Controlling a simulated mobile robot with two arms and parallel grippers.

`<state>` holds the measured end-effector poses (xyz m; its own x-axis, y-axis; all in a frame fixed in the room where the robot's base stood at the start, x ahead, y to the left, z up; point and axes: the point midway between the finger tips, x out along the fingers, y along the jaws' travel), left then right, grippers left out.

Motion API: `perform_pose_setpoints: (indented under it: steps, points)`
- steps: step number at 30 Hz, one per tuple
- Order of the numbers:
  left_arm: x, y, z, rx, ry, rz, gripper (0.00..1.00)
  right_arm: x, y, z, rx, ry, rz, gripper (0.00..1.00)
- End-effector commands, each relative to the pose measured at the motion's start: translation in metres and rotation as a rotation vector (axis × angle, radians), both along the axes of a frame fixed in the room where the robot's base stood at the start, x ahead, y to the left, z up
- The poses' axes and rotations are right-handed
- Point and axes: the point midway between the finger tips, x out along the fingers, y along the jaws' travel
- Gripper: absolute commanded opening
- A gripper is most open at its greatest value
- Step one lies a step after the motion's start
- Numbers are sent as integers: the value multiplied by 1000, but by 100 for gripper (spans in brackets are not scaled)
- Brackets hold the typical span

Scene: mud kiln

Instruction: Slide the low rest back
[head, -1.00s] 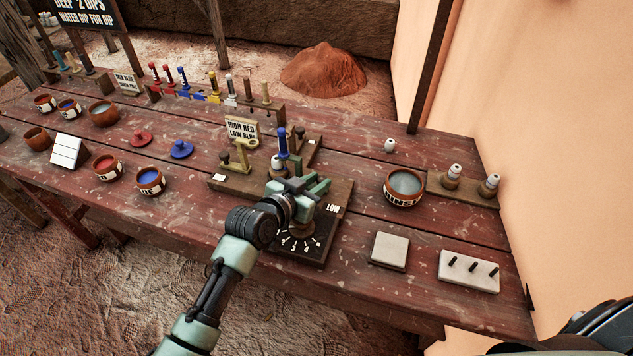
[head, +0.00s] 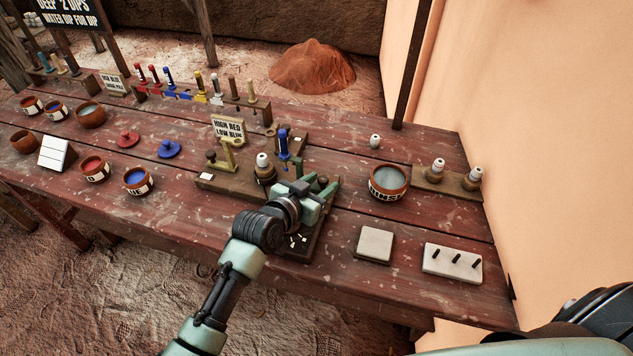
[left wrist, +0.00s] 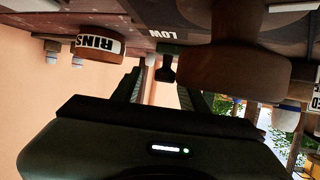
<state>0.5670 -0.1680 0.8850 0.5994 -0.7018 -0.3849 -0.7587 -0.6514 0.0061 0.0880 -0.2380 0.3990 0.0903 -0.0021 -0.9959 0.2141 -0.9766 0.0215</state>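The wooden rest board (head: 232,186) lies across the middle of the table, with a brass-coloured bracket (head: 228,158) at its left. My left gripper (head: 311,188) is over the board's right end and hides much of it, including the LOW label in the head view. That label (left wrist: 167,32) shows in the left wrist view, upside down. There, my left fingers (left wrist: 158,92) stand apart, with a small dark knob (left wrist: 166,66) seen between them; I cannot tell whether they touch it. It may belong to the low rest. My right gripper is out of view.
A blue-topped peg (head: 283,145) and a white-topped brown piece (head: 264,168) stand close left of the gripper. The rinse bowl (head: 388,183) is to the right. A pale square block (head: 374,245) and a pegged slab (head: 452,263) lie at front right.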

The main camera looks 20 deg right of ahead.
Motion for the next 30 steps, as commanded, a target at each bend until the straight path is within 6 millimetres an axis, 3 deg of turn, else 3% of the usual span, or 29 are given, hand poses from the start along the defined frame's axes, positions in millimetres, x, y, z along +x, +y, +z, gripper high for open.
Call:
perform_pose_setpoints:
  steps: [11,24,30]
  points:
    - [0,4,2,1,-4,4,46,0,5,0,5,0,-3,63]
    - [-39,46,25,1,-4,2,46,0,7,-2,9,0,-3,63]
    - [-47,54,30,1,-3,1,46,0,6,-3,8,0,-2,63]
